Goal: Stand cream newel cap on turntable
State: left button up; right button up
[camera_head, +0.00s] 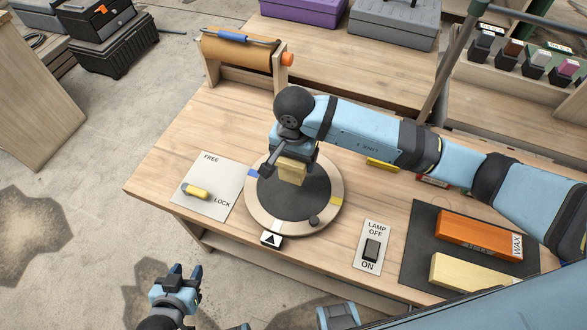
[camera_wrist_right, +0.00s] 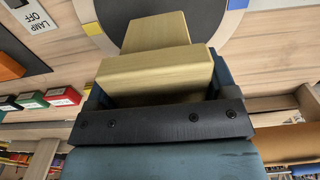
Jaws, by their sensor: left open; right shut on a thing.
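The cream newel cap (camera_head: 292,171) is a pale block held in my right gripper (camera_head: 291,158), which is shut on it over the turntable. In the right wrist view, the cap (camera_wrist_right: 155,72) sits between the fingers, with a narrower part pointing to the disc. I cannot tell whether it touches the disc. My left gripper (camera_head: 184,272) is open and empty, off the table's front-left edge.
A FREE/LOCK plate (camera_head: 208,178) with a yellow handle lies left of the turntable. A lamp switch (camera_head: 371,250) is to its right. A dark mat (camera_head: 420,235) holds an orange block (camera_head: 480,236) and a cream block (camera_head: 470,273). A paper roll (camera_head: 238,52) stands behind.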

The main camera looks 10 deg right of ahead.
aim_at(294, 173)
notch_tip(294, 173, down, 2)
jog(key=shift+f, duration=0.2)
notch_tip(294, 173, down, 3)
jog(key=shift+f+p, duration=0.2)
jog(key=shift+p, duration=0.1)
jog(key=shift+f, duration=0.25)
jog(key=shift+f+b, duration=0.2)
jog(key=shift+b, duration=0.1)
jog(key=o, duration=0.9)
jog(key=shift+o, duration=0.2)
jog(key=shift+r+p, duration=0.3)
jog(key=shift+p, duration=0.05)
jog(key=shift+r, duration=0.3)
notch_tip(294, 173, up, 11)
jog(key=shift+r+b, duration=0.15)
jog(key=shift+b, duration=0.95)
